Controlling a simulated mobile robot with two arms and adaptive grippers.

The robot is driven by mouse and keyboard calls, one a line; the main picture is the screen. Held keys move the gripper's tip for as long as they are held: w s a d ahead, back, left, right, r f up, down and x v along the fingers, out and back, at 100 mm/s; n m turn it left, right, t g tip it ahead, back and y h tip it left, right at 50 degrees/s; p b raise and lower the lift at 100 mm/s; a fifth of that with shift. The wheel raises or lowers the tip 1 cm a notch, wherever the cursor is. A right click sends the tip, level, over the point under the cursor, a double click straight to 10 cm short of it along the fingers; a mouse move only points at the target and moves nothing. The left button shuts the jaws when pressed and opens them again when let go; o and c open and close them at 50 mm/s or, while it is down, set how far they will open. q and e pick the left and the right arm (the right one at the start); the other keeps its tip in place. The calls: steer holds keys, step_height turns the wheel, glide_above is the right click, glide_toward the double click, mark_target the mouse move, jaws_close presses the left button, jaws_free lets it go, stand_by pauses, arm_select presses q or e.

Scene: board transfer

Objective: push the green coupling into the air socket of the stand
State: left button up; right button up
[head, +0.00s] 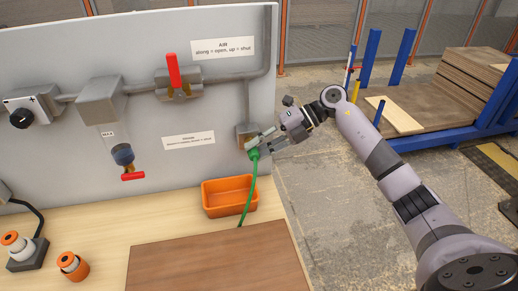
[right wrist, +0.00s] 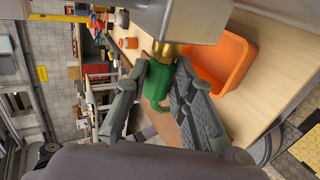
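The green coupling (head: 253,153) is at the lower end of the grey box (head: 249,134) on the stand's panel, with its green hose hanging down. My right gripper (head: 259,147) reaches in from the right with its fingers around the coupling. In the right wrist view, the coupling (right wrist: 156,84) sits between the two fingers, which look closed on it. The brass air socket (right wrist: 169,49) sticks out of the box just beside the coupling's end. They line up and look touching; I cannot tell how deep the coupling sits. My left gripper is not in view.
An orange bin (head: 229,196) stands on the table below the socket. A red valve handle (head: 173,71) points up on the panel, and a red drain handle (head: 132,176) hangs under the filter. A brown board (head: 213,264) lies in front. Orange-and-white parts stand at left.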

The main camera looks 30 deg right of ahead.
steer(key=o, duration=0.5)
steer(key=v, duration=1.2)
steer(key=shift+w, duration=0.1)
